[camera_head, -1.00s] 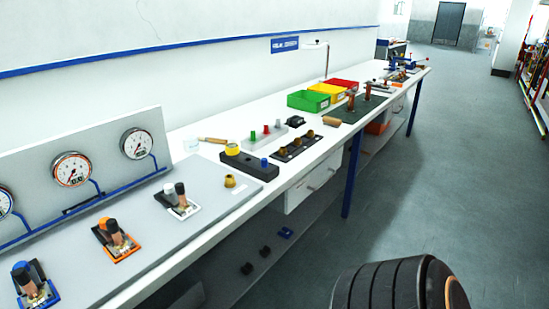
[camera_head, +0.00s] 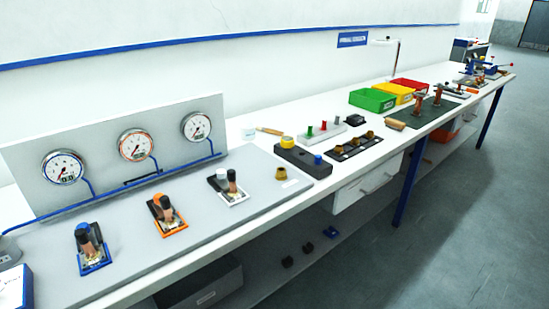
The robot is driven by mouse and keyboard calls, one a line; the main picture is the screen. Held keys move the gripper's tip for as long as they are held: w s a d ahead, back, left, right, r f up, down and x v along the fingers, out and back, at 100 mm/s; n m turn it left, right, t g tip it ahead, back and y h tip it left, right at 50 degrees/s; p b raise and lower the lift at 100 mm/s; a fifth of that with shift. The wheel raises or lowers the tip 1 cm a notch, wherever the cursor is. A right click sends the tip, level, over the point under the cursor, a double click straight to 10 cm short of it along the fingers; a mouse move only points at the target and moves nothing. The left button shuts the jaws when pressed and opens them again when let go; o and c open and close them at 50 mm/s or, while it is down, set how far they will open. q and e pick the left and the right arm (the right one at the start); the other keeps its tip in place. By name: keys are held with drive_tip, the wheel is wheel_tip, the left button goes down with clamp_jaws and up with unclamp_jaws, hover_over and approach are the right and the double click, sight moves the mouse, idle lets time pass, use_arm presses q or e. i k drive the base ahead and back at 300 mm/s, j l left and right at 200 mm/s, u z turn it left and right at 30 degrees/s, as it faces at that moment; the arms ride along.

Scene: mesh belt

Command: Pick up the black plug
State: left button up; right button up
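I cannot tell for certain which thing is the black plug. A small black piece (camera_head: 355,119) sits on the white bench, behind the dark plate with brass knobs (camera_head: 352,148). Two small dark pieces, one (camera_head: 287,262) nearer and one (camera_head: 308,248) farther, lie on the low shelf under the bench, beside a blue piece (camera_head: 331,232). A grey strip (camera_head: 321,133) holds upright green and red pegs. A black block (camera_head: 303,160) carries a yellow ring and a blue knob. Neither gripper is in view.
The long bench (camera_head: 255,225) carries a gauge panel (camera_head: 95,148) and several levered valves on a grey plate at left. Green (camera_head: 372,100), yellow and red bins stand farther back. An open drawer front (camera_head: 368,190) and blue leg (camera_head: 408,188) are below. Floor at right is clear.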

sight(81, 236)
drive_tip(key=z, duration=0.2)
drive_tip(key=u, duration=1.4)
